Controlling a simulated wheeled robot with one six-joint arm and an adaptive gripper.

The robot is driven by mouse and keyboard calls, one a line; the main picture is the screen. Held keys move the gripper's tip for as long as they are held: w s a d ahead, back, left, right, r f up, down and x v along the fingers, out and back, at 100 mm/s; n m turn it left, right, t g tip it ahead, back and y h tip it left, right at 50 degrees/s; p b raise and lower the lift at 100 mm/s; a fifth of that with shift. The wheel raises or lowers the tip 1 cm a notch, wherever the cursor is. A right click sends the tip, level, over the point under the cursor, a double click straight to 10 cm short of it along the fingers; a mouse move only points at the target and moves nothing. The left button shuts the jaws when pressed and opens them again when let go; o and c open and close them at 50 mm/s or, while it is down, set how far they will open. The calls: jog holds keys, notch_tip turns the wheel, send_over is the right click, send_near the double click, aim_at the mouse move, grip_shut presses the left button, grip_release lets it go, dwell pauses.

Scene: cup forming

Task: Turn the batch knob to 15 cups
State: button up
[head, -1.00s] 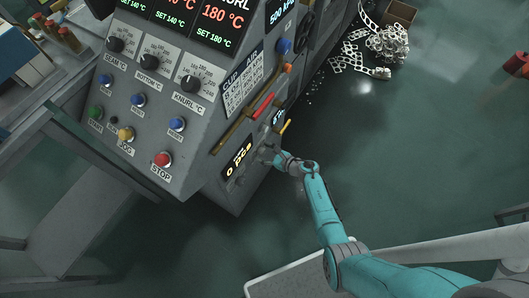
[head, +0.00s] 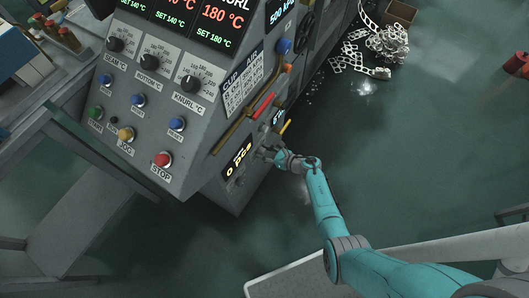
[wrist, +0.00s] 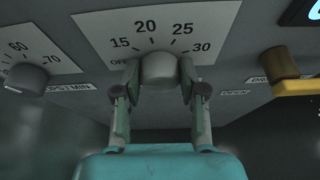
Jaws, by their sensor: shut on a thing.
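The batch knob (wrist: 158,67) is a grey round knob below a white scale plate (wrist: 150,25) marked OFF, 15, 20, 25 and 30 in the wrist view. My gripper (wrist: 158,80) has one finger on each side of the knob and is shut on it. I cannot make out a pointer on the knob, so its setting is unclear. In the head view my gripper (head: 270,155) is at the lower right side of the machine panel, beside a display (head: 239,160) reading 0 pcs. There the knob is hidden or too small to tell.
Another knob (wrist: 26,78), with 60 and 70 on its scale and a CUPS/MIN label, is to the left. A yellow-handled valve (wrist: 290,80) is close on the right. A red STOP button (head: 162,159) is on the front panel. Open floor (head: 420,180) lies right of the machine.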

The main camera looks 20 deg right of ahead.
jog(key=m+g+y, duration=0.1)
jog(key=m+y, duration=0.1)
jog(key=m, duration=0.1)
jog(key=shift+d+m, duration=0.15)
jog(key=shift+m, duration=0.15)
jog(key=shift+y, duration=0.3)
dwell(0.3)
jog(key=o, duration=1.1)
jog(key=shift+o, duration=0.2)
jog(key=v, duration=1.2)
jog(key=shift+w, duration=0.15)
